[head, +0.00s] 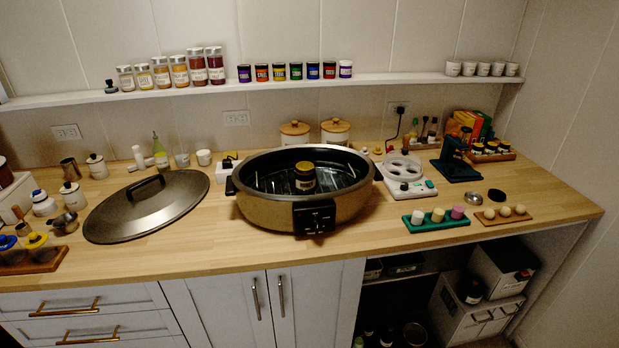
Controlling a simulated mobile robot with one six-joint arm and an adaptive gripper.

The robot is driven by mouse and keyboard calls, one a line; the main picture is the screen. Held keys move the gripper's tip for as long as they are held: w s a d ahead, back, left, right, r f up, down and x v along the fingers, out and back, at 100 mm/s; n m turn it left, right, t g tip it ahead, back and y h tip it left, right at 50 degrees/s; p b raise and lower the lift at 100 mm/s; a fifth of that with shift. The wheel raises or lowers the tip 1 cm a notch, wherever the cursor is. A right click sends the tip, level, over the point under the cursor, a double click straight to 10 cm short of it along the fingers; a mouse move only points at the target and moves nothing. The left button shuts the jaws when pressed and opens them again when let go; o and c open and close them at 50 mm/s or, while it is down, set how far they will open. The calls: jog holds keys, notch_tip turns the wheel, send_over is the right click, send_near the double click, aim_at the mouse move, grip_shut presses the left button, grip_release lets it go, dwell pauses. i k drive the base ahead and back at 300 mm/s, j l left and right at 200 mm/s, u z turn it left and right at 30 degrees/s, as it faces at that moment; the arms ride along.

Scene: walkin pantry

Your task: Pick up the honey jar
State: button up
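A small dark jar with a golden-yellow lid and a pale label (304,178) stands upright inside the large electric pan (262,207) at the middle of the counter. It looks like the honey jar, but its label is too small to read. The pan's rim surrounds it and the front wall may hide its base. Several amber and red jars (179,71) stand on the wall shelf, with labels hard to read. My gripper is not in view.
A large lid (146,205) lies left of the pan. A white hotplate (406,178), a green tray of small cups (435,219) and a wooden tray (503,215) are to the right. The wall shelf (400,82) runs behind. Bare counter (230,245) lies along the front.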

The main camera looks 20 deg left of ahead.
aim_at(304, 175)
jog(key=i+j+u, duration=0.5)
jog(key=i+u, duration=0.2)
jog(key=i, duration=0.25)
jog(key=i+u, duration=0.35)
jog(key=i, duration=0.15)
